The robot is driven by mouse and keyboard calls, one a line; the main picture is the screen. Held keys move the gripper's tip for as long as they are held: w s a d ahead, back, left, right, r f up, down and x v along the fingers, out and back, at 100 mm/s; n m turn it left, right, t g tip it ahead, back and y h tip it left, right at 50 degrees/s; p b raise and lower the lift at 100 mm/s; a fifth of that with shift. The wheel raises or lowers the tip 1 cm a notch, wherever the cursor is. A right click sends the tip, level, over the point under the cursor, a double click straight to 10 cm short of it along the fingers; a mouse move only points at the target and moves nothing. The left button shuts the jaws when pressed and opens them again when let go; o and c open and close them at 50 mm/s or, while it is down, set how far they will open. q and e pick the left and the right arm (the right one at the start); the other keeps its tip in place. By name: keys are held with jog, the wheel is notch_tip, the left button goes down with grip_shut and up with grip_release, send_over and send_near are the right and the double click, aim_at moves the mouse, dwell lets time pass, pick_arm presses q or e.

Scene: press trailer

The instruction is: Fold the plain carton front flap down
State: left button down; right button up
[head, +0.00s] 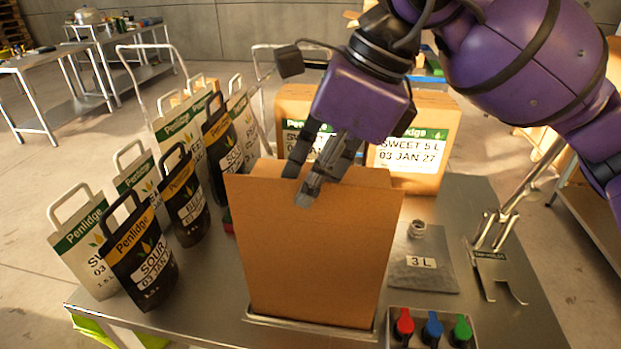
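The plain carton (308,255) is a tall unmarked brown box standing upright in a low metal holder near the front of the steel table. A brown panel (345,172) shows along its top, behind the front edge. I cannot tell clearly which flap it is. My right gripper (299,186) points down at the carton's top, with its fingertips over the upper front edge. The two fingers look close together. I cannot tell whether they touch the cardboard or have anything between them. My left gripper is not in view.
Several labelled pouches with handles, such as a black SOUR pouch (139,252), stand left of the carton. Labelled cartons (425,165) stand behind. On the right lie a grey 3 L pouch (420,275), a metal bracket (492,268) and coloured taps (432,327).

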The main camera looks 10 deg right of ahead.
jog(key=shift+a+f, duration=0.1)
jog(key=shift+f, duration=0.1)
grip_shut()
jog(key=shift+w+d+f+m+g+y, duration=0.3)
jog(key=shift+w+g, duration=0.35)
jog(key=shift+g, duration=0.4)
jog(key=shift+w+d+f+m+g+y, duration=0.15)
jog(key=shift+w+g+y, duration=0.4)
jog(key=shift+g, duration=0.55)
jog(key=shift+w+d+f+m+g+y, duration=0.15)
jog(key=shift+w+m+g+y, duration=0.1)
jog(key=shift+w+g, duration=0.65)
jog(key=shift+s, duration=0.15)
grip_release()
